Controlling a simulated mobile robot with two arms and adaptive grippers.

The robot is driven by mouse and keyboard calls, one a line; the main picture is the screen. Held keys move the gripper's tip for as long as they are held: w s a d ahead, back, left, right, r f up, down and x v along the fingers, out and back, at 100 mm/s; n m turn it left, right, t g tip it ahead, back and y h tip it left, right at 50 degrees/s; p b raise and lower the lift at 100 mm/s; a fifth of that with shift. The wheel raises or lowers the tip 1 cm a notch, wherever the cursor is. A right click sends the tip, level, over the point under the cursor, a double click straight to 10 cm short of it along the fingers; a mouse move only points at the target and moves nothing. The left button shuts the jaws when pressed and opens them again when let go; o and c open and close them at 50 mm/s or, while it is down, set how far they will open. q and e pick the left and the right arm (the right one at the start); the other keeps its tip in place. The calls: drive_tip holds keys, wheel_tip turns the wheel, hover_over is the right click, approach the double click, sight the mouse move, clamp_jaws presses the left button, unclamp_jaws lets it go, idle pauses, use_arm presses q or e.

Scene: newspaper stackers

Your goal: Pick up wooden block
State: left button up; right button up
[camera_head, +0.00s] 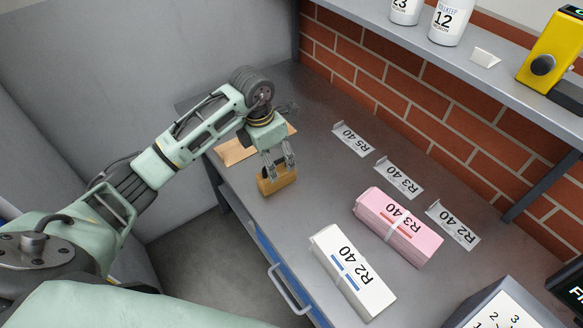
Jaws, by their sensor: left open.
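The wooden block (275,184) is a small brown block with a dark opening near its top. It stands on the grey metal table (306,207) near the front edge. My left gripper (278,167) is open and points down at the top of the block, with its fingers over the block's upper part. I cannot tell whether the fingers touch it. My right gripper is not in view.
A flat tan sheet (236,150) lies behind the block. A pink bundle marked R3 40 (398,226) and a white bundle marked R2 40 (351,273) lie to the right. Several paper labels (399,178) lie near the brick wall (404,82). A shelf (457,62) overhangs the back.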

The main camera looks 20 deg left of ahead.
use_arm(q)
drive_tip(key=shift+w+d+f, duration=0.2)
drive_tip(key=shift+w+f, duration=0.15)
drive_tip(key=shift+f, duration=0.3)
drive_tip(key=f+p, duration=0.2)
drive_tip(key=shift+s+f, duration=0.35)
drive_tip(key=f, duration=0.2)
drive_tip(key=shift+w+f+p, duration=0.2)
drive_tip(key=shift+f+p, duration=0.1)
drive_tip(key=shift+w+f, duration=0.1)
drive_tip(key=shift+f, duration=0.45)
drive_tip(key=c, duration=0.5)
clamp_jaws()
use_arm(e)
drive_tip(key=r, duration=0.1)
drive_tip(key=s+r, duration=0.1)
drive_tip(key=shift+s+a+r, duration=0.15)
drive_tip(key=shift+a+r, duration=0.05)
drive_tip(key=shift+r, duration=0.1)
use_arm(q)
drive_tip(key=shift+w, duration=0.1)
